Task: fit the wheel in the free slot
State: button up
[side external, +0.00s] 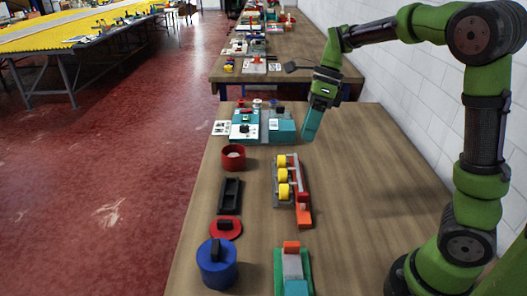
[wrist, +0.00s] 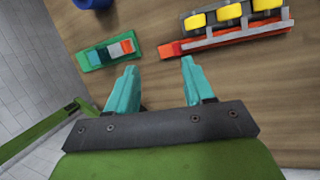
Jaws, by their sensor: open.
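A grey and red rack (side external: 300,198) stands on the table with three yellow wheels (side external: 284,175) in a row on it. In the wrist view the rack (wrist: 235,38) is at the top right, with its yellow wheels (wrist: 228,12) cut by the top edge. I cannot make out a free slot clearly, and I see no loose yellow wheel. My gripper (side external: 309,137) hangs above the table beyond the rack in the side view, its teal fingers pointing down. In the wrist view my gripper (wrist: 160,66) is open, with only bare table between its fingers.
A green board with blocks (side external: 293,270) lies at the front. Left of the rack stand a red cup (side external: 233,158), a black tray (side external: 230,195), a red disc (side external: 225,230) and a blue cylinder (side external: 217,265). A teal fixture (side external: 283,130) is beyond. The table's right side is clear.

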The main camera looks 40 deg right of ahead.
jog(key=s+a+r+n+t+h, duration=0.1)
jog(key=s+a+n+t, duration=0.2)
jog(key=n, duration=0.9)
jog(key=s+a+r+n+t+h, duration=0.1)
jog(key=s+a+n+t, duration=0.3)
jog(key=s+n, duration=0.6)
jog(key=n, duration=0.2)
jog(key=shift+a+n+h, duration=0.2)
jog(key=shift+n+h, duration=0.1)
jog(key=shift+n, duration=0.1)
